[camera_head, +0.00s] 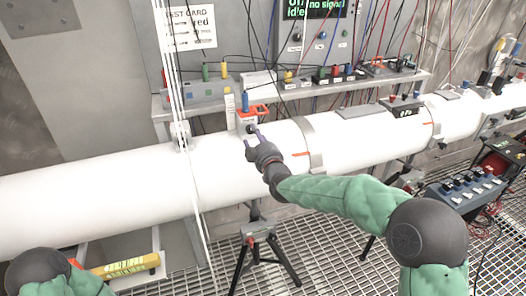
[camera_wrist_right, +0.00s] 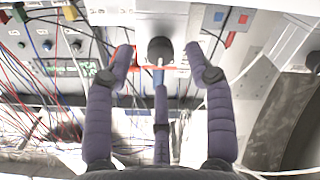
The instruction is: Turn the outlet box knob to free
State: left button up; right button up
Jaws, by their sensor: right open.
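The outlet box (camera_head: 247,121) is a small white box with an orange top, standing on the big white pipe. Its dark round knob (camera_head: 251,129) faces me. In the right wrist view the knob (camera_wrist_right: 160,47) is at the upper middle. My right gripper (camera_head: 254,143) is open just in front of the box. In the wrist view its purple-grey fingers (camera_wrist_right: 160,62) spread to the left and right of the knob, with a third finger below. Contact cannot be told. My left gripper is out of view; only part of my left arm shows at lower left.
The white pipe (camera_head: 100,188) crosses the scene. Behind it a shelf (camera_head: 190,106) carries coloured terminals and cables. Thin white cords hang left of the box. A black tripod (camera_head: 262,240) stands below on the grating, and a control box (camera_head: 465,192) is at right.

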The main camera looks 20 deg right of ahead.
jog(key=s, duration=0.8)
jog(key=shift+s+d, duration=0.15)
jog(key=shift+f, duration=0.1)
